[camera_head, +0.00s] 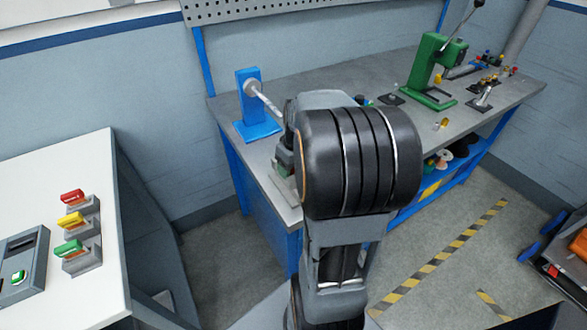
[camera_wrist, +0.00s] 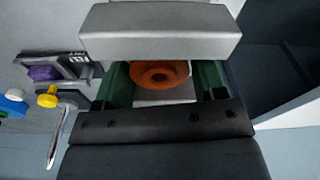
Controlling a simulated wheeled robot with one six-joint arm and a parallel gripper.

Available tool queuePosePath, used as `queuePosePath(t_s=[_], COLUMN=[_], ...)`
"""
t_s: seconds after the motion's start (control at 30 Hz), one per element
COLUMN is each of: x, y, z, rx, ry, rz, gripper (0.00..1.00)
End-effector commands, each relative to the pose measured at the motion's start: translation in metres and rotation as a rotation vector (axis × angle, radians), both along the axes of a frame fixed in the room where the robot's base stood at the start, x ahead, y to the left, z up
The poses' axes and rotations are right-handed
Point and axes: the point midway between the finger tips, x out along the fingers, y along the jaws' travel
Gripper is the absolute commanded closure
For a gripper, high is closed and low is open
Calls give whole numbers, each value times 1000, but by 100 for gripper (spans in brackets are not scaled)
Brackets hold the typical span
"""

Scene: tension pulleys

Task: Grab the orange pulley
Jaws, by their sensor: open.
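The orange pulley (camera_wrist: 160,73) is a round disc with a dark centre hole, near the middle of the wrist view. It sits between green uprights (camera_wrist: 116,84) of a fixture, above a light grey surface. My gripper (camera_wrist: 160,82) is open around this view of it, with a pale grey bar above and a black bar below. The pulley's upper and lower edges are partly covered, and I cannot tell whether the gripper touches it. In the head view my arm hides the pulley and most of my gripper. A bit of the green fixture (camera_head: 283,158) shows left of my arm.
The grey workbench (camera_head: 380,75) carries a blue stand (camera_head: 255,112) with a rod and a green press (camera_head: 432,72). Small parts (camera_head: 485,88) lie at its right. A white table (camera_head: 60,180) with red, yellow and green switches is at left. Floor shows at lower right.

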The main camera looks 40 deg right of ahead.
Motion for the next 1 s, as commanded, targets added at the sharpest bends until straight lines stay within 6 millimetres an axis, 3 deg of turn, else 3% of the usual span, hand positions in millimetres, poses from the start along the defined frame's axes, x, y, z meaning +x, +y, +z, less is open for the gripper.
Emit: queuePosePath(t_s=[0.37,0.67,1.0], x=[0,0,1], y=[0,0,0], z=[0,7,64], rx=[0,-1,-2], ry=[0,-1,-3], rz=[0,0,-1], gripper=[68,68,68])
